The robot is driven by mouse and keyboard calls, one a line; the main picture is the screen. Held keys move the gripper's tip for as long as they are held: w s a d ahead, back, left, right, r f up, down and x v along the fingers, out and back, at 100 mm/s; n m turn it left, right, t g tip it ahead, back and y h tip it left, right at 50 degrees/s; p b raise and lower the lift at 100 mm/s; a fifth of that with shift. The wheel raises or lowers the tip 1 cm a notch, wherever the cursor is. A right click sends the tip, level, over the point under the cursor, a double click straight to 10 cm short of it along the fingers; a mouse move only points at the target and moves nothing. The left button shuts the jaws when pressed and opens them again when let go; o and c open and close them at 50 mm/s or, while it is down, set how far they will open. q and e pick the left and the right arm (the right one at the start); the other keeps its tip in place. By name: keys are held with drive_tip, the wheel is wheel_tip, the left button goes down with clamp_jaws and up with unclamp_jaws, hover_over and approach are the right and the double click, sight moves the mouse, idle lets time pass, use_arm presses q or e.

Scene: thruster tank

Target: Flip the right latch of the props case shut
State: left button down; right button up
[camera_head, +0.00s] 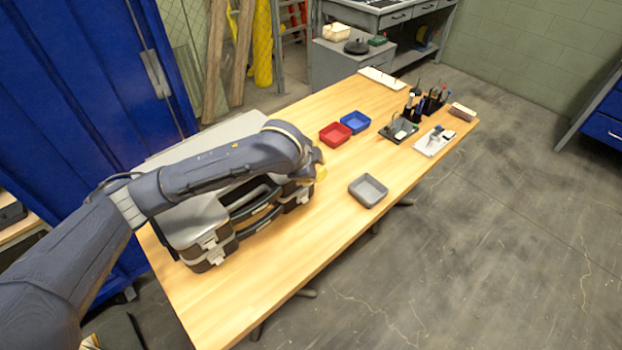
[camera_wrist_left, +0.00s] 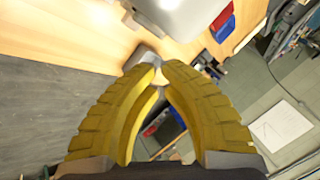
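The props case (camera_head: 205,222) is silver-grey with dark corners and stands on the wooden table at the left, with dark handles along its front. Its left latch (camera_head: 211,243) shows on the front. Its right latch (camera_head: 303,196) is small and partly hidden below my left gripper, so its position is unclear. My left arm crosses over the case. My left gripper (camera_head: 320,168) is above the case's right end. In the left wrist view its yellow fingers (camera_wrist_left: 158,68) converge at the tips with nothing visible held. The pale case edge (camera_wrist_left: 180,14) shows at the top there. My right gripper is out of view.
A grey tray (camera_head: 368,190) stands right of the case near the table's front edge. Red (camera_head: 335,134) and blue (camera_head: 355,122) bins stand behind. Desk organisers (camera_head: 412,108) and small items fill the far end. Bare wood (camera_head: 300,252) lies in front of the case.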

use_arm(q)
drive_tip(key=shift+s+d+r, duration=0.1)
drive_tip(key=shift+s+r, duration=0.05)
drive_tip(key=shift+r, duration=1.1)
drive_tip(key=shift+s+d+r, duration=0.1)
drive_tip(key=shift+r, duration=1.15)
